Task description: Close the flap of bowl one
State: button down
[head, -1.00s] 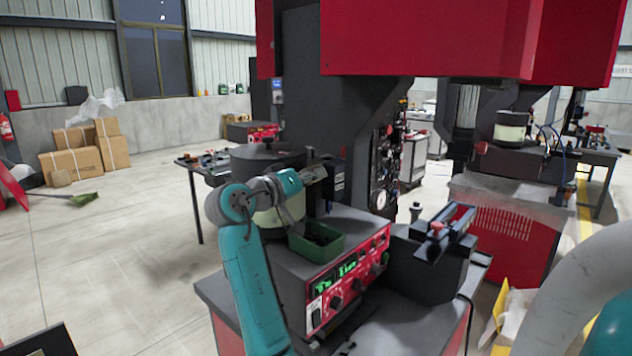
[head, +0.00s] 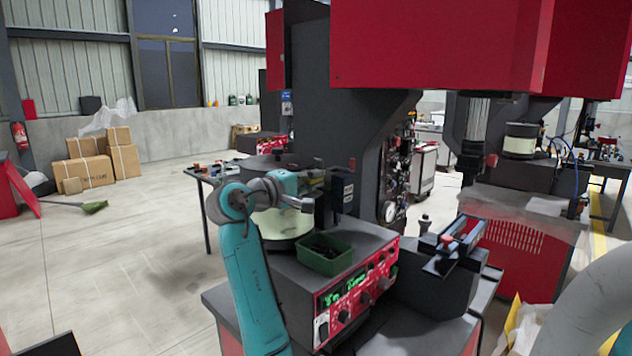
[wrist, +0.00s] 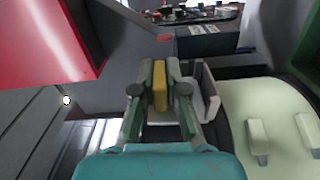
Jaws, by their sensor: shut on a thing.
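Bowl one appears to be the round feeder bowl (head: 285,224), pale green with a dark top, beside my arm in the head view. In the wrist view its pale green side (wrist: 240,110) fills the lower right. My gripper (wrist: 160,72) is shut on a narrow yellow piece (wrist: 160,92) upright between its fingers. This may be the flap's grip, but I cannot tell. A grey bracket (wrist: 207,95) stands just right of the fingers, next to the bowl. In the head view, the fingertips and flap are not clear.
A green tray (head: 325,262) of dark parts sits before the bowl, on the machine with a red control panel (head: 355,290). A dark machine column (head: 365,130) rises behind my gripper. Open floor (head: 100,240) lies left.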

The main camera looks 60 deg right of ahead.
jog(key=shift+w+n, duration=0.25)
jog(key=shift+n, duration=0.25)
jog(key=c, duration=1.5)
grip_release()
jog(key=shift+a, duration=0.1)
jog(key=v, duration=1.1)
jog(key=shift+a+f, duration=0.1)
jog(key=shift+a, duration=0.3)
jog(key=shift+w, duration=0.1)
